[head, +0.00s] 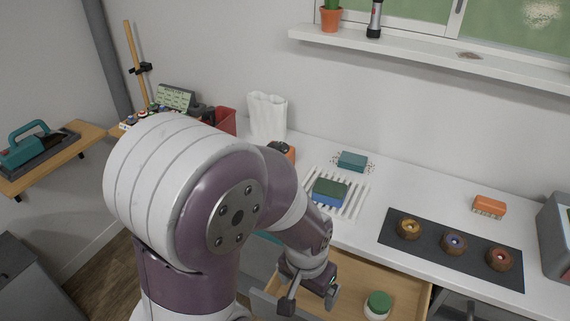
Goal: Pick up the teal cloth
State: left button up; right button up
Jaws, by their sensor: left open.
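A teal patch (267,237) shows at the counter's front edge, mostly hidden behind my left arm. It may be the teal cloth, but I cannot tell for sure. A small teal block-like thing (352,161) lies on the counter near the wall, with dark specks around it; I cannot tell whether it is folded cloth. My left gripper (309,298) is open, with nothing seen between its fingers. It points down over the left part of the open drawer, to the right of the teal patch and in front of the counter. My right gripper is out of view.
The open wooden drawer (398,289) holds a green-lidded jar (377,305). A green-and-blue sponge (329,192) lies on a white slatted rack (353,205). A dark mat (407,250) bears three round brown pieces. An orange brush (489,206) lies behind it.

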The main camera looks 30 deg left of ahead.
aim_at(355, 162)
jog(key=u, duration=0.7)
jog(key=z, duration=0.55)
jog(key=j+z, duration=0.3)
jog(key=z, duration=0.2)
jog(key=j+z, duration=0.3)
jog(key=z, duration=0.2)
jog(key=j+z, duration=0.3)
jog(key=z, duration=0.2)
jog(key=j+z, duration=0.25)
jog(key=z, duration=0.25)
jog(key=k, duration=0.05)
